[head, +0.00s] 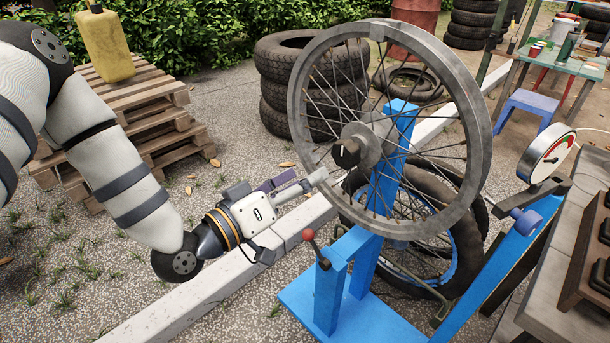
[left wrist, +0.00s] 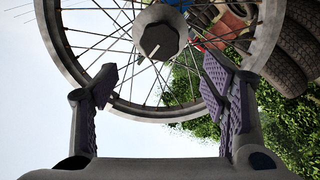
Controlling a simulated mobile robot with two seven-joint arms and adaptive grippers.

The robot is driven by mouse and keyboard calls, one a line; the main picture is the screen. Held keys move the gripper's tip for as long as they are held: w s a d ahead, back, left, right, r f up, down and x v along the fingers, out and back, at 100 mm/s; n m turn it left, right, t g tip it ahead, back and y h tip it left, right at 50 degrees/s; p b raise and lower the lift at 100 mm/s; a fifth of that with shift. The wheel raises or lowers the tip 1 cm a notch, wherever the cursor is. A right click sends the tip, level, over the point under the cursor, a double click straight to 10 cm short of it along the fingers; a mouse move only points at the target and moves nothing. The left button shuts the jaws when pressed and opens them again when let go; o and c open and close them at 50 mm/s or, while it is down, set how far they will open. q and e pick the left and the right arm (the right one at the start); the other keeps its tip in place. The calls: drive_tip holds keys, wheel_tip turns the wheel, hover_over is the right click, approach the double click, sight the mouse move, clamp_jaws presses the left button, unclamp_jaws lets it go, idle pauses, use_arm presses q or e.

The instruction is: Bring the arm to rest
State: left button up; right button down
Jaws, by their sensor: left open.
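My left arm (head: 122,180) comes in from the left and reaches low toward a spoked wheel (head: 292,95). My left gripper (head: 306,182) is just left of the wheel's lower rim in the head view. In the left wrist view its two padded fingers (left wrist: 162,88) stand wide apart with nothing between them. The wheel rim (left wrist: 150,111) and the dark hub (left wrist: 160,32) with a pale mark show beyond the fingers. Whether a fingertip touches the rim I cannot tell. My right gripper is not in view.
The wheel sits on a blue stand (head: 360,310) with a red-knobbed lever (head: 318,255). A dial gauge (head: 547,155) stands right. A concrete curb (head: 190,305) runs beneath my gripper. Pallets (head: 150,110) with a yellow can (head: 104,45) and stacked tyres (head: 285,90) are behind.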

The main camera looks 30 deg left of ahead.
use_arm(q)
drive_tip(key=s+d+f+m+g+y+p, duration=0.2)
drive_tip(key=s+d+f+g+p, duration=0.15)
drive_tip(key=s+f+g, duration=1.1)
drive_tip(key=s+a+f+g+y+p, duration=0.1)
drive_tip(key=s+a+f+g+y, duration=0.1)
drive_tip(key=s, duration=1.1)
drive_tip(key=s+a+f+m+g+y+p, duration=0.1)
drive_tip(key=s+a+g+y+p, duration=0.1)
drive_tip(key=s, duration=1.2)
drive_tip(key=shift+s+a+f+g, duration=0.3)
drive_tip(key=shift+a+f+g, duration=0.15)
drive_tip(key=shift+g, duration=0.1)
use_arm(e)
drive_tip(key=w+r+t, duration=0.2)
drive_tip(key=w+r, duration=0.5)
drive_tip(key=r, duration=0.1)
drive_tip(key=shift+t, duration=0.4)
use_arm(q)
drive_tip(key=shift+w, duration=0.1)
drive_tip(key=shift+c, duration=0.4)
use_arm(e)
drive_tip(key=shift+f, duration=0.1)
